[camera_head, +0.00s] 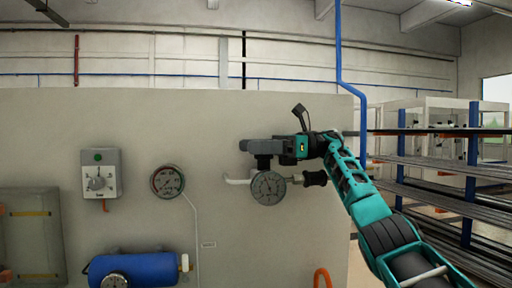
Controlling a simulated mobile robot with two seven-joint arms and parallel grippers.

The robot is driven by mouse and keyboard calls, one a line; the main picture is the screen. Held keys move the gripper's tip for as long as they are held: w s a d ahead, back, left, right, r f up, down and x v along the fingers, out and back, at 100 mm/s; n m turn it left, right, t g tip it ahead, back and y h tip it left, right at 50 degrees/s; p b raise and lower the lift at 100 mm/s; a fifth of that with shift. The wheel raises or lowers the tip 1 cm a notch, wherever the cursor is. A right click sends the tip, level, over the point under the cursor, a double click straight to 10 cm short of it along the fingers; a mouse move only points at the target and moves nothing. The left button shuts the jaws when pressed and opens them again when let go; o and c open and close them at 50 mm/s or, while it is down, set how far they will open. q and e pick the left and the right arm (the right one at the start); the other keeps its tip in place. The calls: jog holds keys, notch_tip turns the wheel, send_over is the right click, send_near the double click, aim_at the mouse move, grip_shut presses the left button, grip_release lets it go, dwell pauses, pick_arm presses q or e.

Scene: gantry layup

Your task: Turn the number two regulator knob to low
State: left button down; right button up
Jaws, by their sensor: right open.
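A grey control box (101,174) with a round dial knob (97,183) and a green light is on the wall panel at the left. A pressure gauge (268,187) with a pale pipe and a black knob (315,178) is at the panel's middle right. No number can be read on either knob, so I cannot tell which is number two. My right gripper (254,151) is open just above this gauge, pointing left, and hides what is behind it. Contact cannot be made out. My left gripper is out of view.
Another gauge (167,181) is on the panel between the box and my right gripper. A blue cylinder (135,269) is at the lower left, beside a grey case (33,236). Racks of long bars (440,163) stand at the right behind my arm.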

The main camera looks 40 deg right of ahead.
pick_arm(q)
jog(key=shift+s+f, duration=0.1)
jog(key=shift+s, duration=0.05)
pick_arm(e)
jog(key=shift+f+m+t+h, duration=0.1)
jog(key=shift+m+t+h, duration=0.2)
jog(key=shift+m+t, duration=0.15)
